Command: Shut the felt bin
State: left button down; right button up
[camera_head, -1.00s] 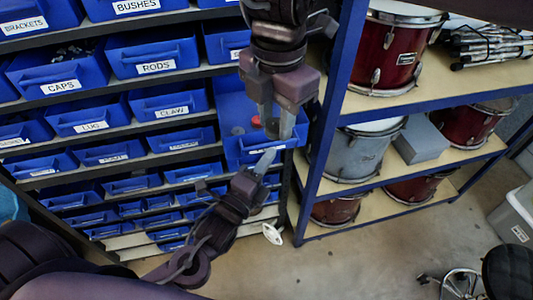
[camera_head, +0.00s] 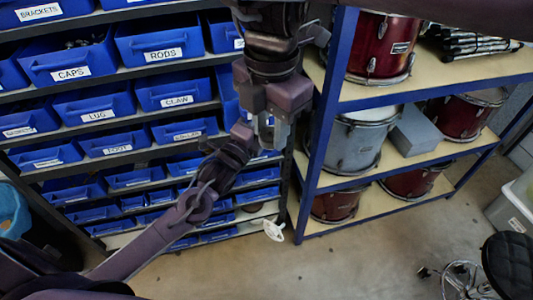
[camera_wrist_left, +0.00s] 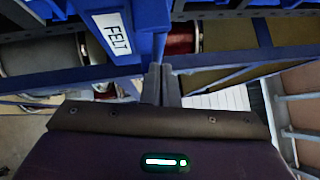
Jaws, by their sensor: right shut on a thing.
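The felt bin (camera_wrist_left: 120,30) is a blue bin with a white FELT label, at the upper left of the left wrist view. In the head view it is mostly hidden behind my grippers. My right gripper (camera_head: 274,138) hangs down from the top of the head view at the felt bin's place. It is shut on the felt bin, though the contact is largely hidden. My left gripper (camera_head: 243,132) is beside it, close to the right jaws. In the left wrist view its fingers (camera_wrist_left: 163,85) are together, close to the bin's corner; I see nothing between them.
Labelled blue bins such as CAPS (camera_head: 70,65) fill the rack at left. A blue-framed shelf (camera_head: 322,130) with drums stands close to the right of my right gripper. A black stool (camera_head: 508,265) is at lower right. The floor (camera_head: 370,255) in front is clear.

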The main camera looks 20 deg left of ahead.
pick_arm(q)
jog(key=w+a+b, duration=0.1)
jog(key=w+a, duration=0.1)
jog(key=w, duration=0.1)
jog(key=w+a+b, duration=0.1)
jog(key=w+a, duration=0.1)
jog(key=w, duration=0.1)
jog(key=w+a+b, duration=0.2)
jog(key=w, duration=0.2)
jog(key=shift+a+f, duration=0.1)
jog(key=shift+f, duration=0.25)
jog(key=shift+w+a+r, duration=0.25)
jog(key=shift+w+a, duration=0.1)
jog(key=shift+a, duration=0.05)
jog(key=shift+r, duration=0.1)
jog(key=shift+a+r, duration=0.1)
jog(key=shift+b, duration=0.3)
